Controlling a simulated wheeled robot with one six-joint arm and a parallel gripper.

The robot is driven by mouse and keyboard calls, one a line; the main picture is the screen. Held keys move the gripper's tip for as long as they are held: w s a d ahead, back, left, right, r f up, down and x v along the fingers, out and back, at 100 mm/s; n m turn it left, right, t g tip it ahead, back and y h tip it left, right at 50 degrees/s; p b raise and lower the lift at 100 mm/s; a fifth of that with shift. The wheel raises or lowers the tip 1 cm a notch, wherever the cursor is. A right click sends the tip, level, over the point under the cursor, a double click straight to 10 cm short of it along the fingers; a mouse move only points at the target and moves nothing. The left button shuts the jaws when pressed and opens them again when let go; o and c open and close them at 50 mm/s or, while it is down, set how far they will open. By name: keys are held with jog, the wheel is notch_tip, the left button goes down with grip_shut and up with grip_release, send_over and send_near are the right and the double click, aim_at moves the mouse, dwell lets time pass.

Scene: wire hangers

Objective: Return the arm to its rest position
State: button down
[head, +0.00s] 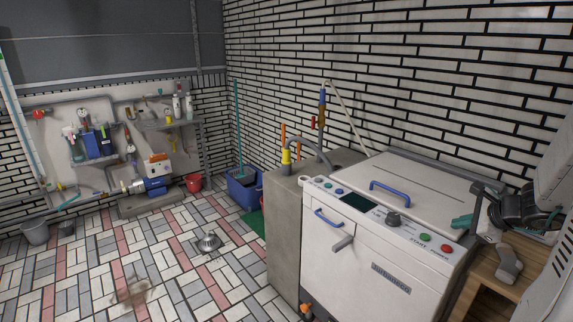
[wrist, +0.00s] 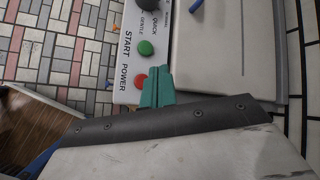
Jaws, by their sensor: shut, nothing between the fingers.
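My arm shows at the right edge of the head view, folded close beside the white washing machine (head: 385,255). My gripper (head: 462,221) has teal fingers and lies near the machine's right front corner. In the wrist view the teal fingers of my gripper (wrist: 160,75) are together with nothing between them. They point at the machine's control panel (wrist: 135,70), by the red power button (wrist: 140,81) and the lid. I cannot tell whether they touch it. No wire hanger can be made out.
A wooden shelf (head: 493,265) stands right of the machine, under my arm. A concrete block (head: 284,230) stands left of it. A blue bucket (head: 243,190) with a mop is by the back wall. The tiled floor at left is mostly clear around a small metal object (head: 209,242).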

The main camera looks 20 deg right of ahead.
jog(key=shift+a, duration=0.3)
jog(key=a+n, duration=0.1)
jog(key=s+a+n+y, duration=0.1)
jog(key=a+g+y, duration=0.1)
jog(key=shift+s+a+f+n, duration=0.2)
jog(key=shift+s+f+n, duration=0.05)
jog(key=shift+s+n, duration=0.15)
jog(key=s+a+r+n+g+h, duration=0.1)
jog(key=s+a+r+n+g, duration=0.1)
jog(key=s+a+r+n, duration=0.2)
jog(key=s+a+r+n+g, duration=0.2)
jog(key=s+a+r+n, duration=0.2)
jog(key=s+a+n, duration=0.3)
jog(key=s+a+r+n+g+h, duration=0.1)
jog(key=s+a+r+n, duration=0.4)
jog(key=a+n, duration=0.7)
jog(key=a+g, duration=0.1)
jog(key=a, duration=0.5)
jog(key=shift+s+a+g+h, duration=0.2)
jog(key=shift+g+h, duration=0.1)
jog(key=shift+g, duration=0.1)
jog(key=shift+w, duration=0.1)
